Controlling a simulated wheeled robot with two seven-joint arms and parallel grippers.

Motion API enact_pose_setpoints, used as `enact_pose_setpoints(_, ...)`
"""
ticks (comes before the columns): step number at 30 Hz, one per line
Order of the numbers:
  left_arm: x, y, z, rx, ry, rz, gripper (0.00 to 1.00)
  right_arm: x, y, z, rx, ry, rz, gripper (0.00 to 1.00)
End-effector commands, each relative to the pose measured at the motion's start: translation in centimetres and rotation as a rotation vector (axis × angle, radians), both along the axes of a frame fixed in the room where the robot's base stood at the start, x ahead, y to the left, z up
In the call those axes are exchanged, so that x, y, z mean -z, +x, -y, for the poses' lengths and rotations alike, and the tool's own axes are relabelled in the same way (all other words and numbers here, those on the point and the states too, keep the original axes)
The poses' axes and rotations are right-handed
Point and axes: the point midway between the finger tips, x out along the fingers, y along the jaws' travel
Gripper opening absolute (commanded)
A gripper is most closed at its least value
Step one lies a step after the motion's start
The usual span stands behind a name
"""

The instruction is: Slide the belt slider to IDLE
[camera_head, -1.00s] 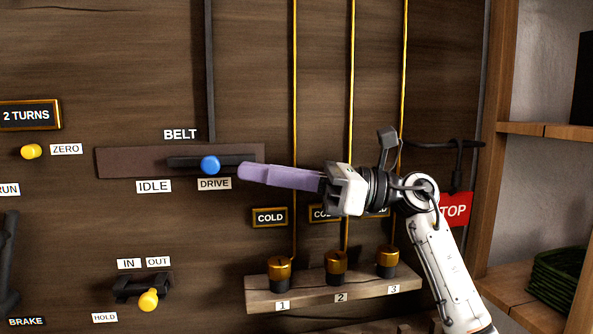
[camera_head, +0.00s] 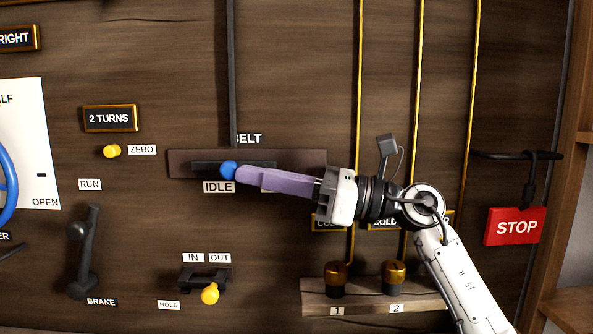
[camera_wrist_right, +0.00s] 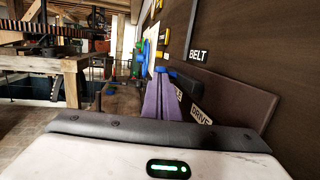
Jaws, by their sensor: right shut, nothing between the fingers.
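The belt slider's round blue knob (camera_head: 228,170) sits in a dark slot on the brown belt plate (camera_head: 310,165). It is above the IDLE label (camera_head: 218,187), slightly right of the label's middle. The DRIVE label is mostly hidden behind my right gripper (camera_head: 238,174) in the head view, but it shows in the wrist view (camera_wrist_right: 201,115). My right gripper's purple fingers are shut and empty, pointing left, with their tips at the knob's right side. They appear to touch it. The fingers also show in the wrist view (camera_wrist_right: 160,95). My left gripper is not in view.
Yellow IN/OUT knob (camera_head: 210,293) and a dark RUN/BRAKE lever (camera_head: 82,255) are below left. Valve knobs (camera_head: 336,278) stand on a wooden ledge under my right arm. A red STOP sign (camera_head: 515,226) hangs at the right.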

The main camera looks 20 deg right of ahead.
Motion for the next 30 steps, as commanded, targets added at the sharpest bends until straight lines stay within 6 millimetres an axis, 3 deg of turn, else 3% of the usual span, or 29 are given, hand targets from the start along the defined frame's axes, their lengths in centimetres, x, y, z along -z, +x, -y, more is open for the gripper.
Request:
enact_pose_setpoints(3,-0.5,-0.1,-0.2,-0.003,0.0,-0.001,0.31,-0.3,0.6,-2.3,-0.002,0.001,0.0,0.0)
enact_pose_setpoints(6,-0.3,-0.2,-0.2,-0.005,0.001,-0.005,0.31,-0.1,0.9,-3.2,0.0,0.001,0.0,0.0)
enact_pose_setpoints(18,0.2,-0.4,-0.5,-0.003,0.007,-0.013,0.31,-0.1,0.9,-3.4,-0.001,0.002,0.003,0.0)
enact_pose_setpoints(23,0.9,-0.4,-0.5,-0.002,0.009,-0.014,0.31,0.4,0.6,-2.4,-0.002,0.0,0.004,0.0)
enact_pose_setpoints(30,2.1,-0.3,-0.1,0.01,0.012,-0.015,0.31,1.3,-1.1,1.9,-0.005,-0.001,0.002,0.0)
